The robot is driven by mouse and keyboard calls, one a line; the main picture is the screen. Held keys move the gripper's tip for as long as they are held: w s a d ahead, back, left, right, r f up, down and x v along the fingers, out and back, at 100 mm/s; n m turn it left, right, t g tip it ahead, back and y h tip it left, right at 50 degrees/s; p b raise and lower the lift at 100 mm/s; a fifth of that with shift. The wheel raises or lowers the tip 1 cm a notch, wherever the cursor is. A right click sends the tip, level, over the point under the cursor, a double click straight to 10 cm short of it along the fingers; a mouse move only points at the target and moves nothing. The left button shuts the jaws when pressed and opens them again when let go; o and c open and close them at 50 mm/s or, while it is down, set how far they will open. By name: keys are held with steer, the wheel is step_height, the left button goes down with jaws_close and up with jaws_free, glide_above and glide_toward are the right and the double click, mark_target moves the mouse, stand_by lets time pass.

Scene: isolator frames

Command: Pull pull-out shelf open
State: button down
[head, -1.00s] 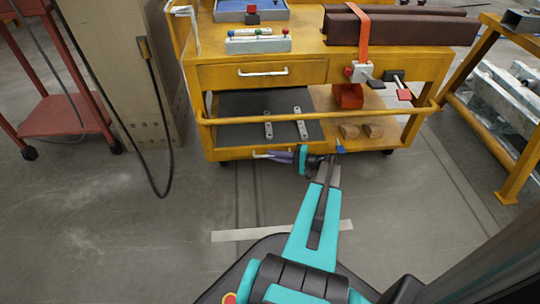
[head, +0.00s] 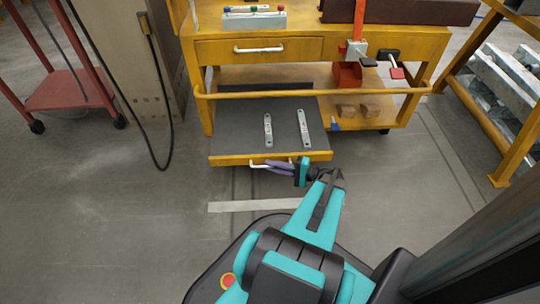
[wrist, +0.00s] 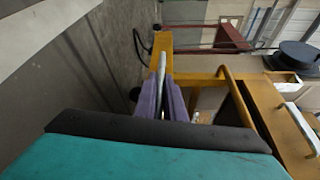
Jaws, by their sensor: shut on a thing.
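The pull-out shelf (head: 235,135) is low on the yellow cart. It has a dark mat on top and a yellow front edge with a pale bar handle (head: 258,165). The shelf sticks out well past the cart's front. My gripper (head: 276,165), with purple fingers, is at the right part of the handle and shut on it. In the wrist view the purple fingers (wrist: 165,98) close around the pale handle bar (wrist: 162,70), beside the shelf's yellow front (wrist: 157,42). The fingers hide part of the handle.
Two metal brackets (head: 303,130) lie on the shelf. A closed drawer (head: 290,50) and a yellow rail (head: 350,92) are above. A red trolley (head: 70,92) and a beige cabinet (head: 135,50) stand left, a yellow rack (head: 490,130) right. Floor before the shelf is clear.

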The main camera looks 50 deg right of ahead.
steer(key=s+a, duration=0.5)
steer(key=shift+d, duration=0.1)
stand_by(0.3)
steer(key=c, duration=1.8)
jaws_free()
steer(key=shift+c, duration=0.2)
steer(key=shift+s, duration=0.15)
steer(key=p+v, duration=0.4)
steer(key=v, duration=0.9)
steer(key=shift+s+p, duration=0.25)
steer(key=shift+p, duration=0.15)
steer(key=shift+d+r, duration=0.1)
